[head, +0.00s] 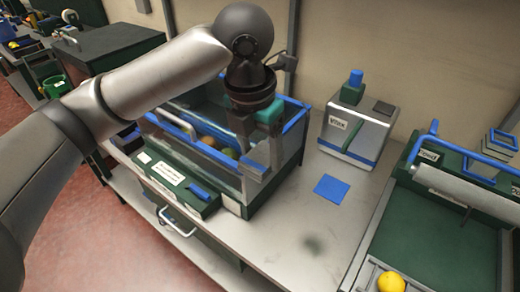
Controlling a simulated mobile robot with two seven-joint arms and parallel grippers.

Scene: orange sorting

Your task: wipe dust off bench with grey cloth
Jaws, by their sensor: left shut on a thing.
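My left gripper (254,160) is at the near right corner of the clear-walled tank (226,182), pointing down. It is shut on a small grey piece, which I take for the grey cloth; the fingers and arm hide most of it. A dark, smudged dust patch (315,245) lies on the pale bench (270,238), to the right of and nearer than the gripper. The gripper is apart from this patch. My right gripper is not in view.
A blue square (332,189) lies flat on the bench behind the dust. A white-grey box labelled WAX (352,135) stands at the back. A green-bedded machine (420,235) with an orange (391,282) bounds the right. Bare bench surrounds the dust.

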